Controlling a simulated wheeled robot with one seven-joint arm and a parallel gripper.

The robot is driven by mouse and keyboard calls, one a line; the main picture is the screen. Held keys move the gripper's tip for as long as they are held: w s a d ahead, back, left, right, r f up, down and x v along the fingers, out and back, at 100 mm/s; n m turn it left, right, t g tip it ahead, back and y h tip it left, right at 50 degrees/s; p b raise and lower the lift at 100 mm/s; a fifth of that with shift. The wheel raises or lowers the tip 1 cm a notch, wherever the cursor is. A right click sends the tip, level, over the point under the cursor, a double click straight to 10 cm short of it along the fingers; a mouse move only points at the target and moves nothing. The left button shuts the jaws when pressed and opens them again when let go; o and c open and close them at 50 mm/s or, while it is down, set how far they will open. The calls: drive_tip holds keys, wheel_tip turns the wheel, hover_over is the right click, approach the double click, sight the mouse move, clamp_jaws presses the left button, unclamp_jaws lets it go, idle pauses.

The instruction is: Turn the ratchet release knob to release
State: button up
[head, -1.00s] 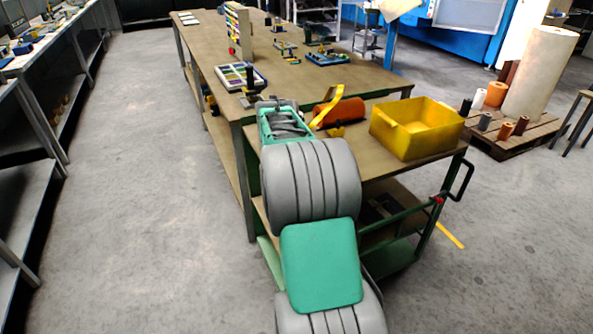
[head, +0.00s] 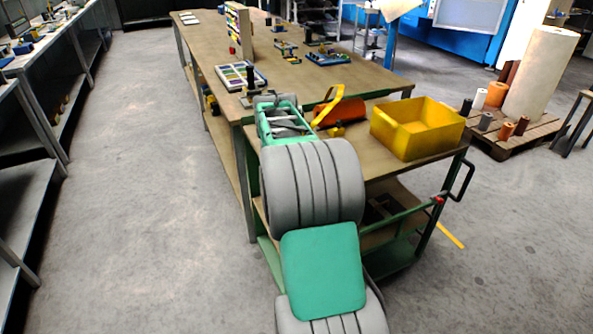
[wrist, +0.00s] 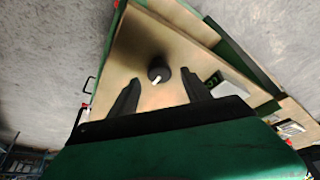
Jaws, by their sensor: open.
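A round dark knob (wrist: 159,69) with a white pointer mark shows in the wrist view, over a tan surface. My gripper (wrist: 160,77) is open, with one dark finger on each side of the picture's middle. The knob appears between and slightly beyond the fingertips, with gaps on both sides; I cannot tell how far it is in depth. In the head view my arm reaches over the near end of the bench and hides the fingers. A small dark upright device (head: 250,78) stands just beyond my wrist; I cannot tell whether it carries the knob.
A yellow bin (head: 416,128) and an orange roll (head: 343,111) with a yellow strap sit right of my arm on the cart. A tray of coloured pieces (head: 241,75) lies beyond my wrist. A pallet with rolls (head: 510,135) stands at right. The left aisle is clear.

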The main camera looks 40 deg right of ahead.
drive_tip(key=v, duration=0.6)
